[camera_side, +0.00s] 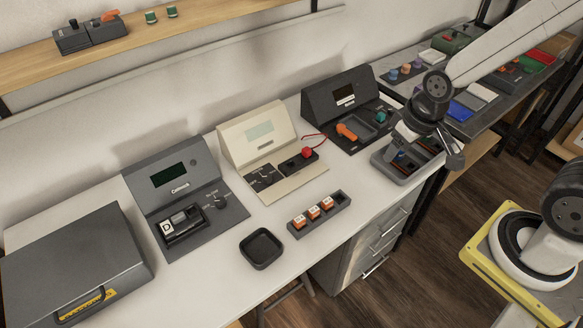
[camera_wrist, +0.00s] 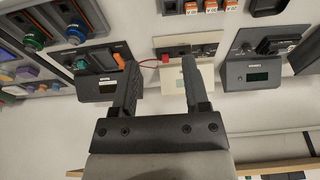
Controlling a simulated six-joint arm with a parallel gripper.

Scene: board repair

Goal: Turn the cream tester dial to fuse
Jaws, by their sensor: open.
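The cream tester (camera_side: 258,136) stands in the middle of the white worktop, with a sloped display panel and a flat base. Its dial (camera_side: 265,173) sits on a dark patch at the left of the base. The pointer setting is too small to read. In the wrist view the cream tester (camera_wrist: 188,80) appears upside down, partly behind a finger. Its dial (camera_wrist: 207,50) is to the right of the red piece. My gripper (camera_wrist: 160,66) is open and empty, its fingers apart. In the side view it hangs at the right, over a dark tray, well away from the dial.
A red piece with a red wire (camera_side: 307,152) lies on the cream tester's base. A grey tester (camera_side: 170,172) stands left and a black station (camera_side: 345,97) right. A rack of orange-white blocks (camera_side: 342,202) and an empty black tray (camera_side: 260,262) are in front.

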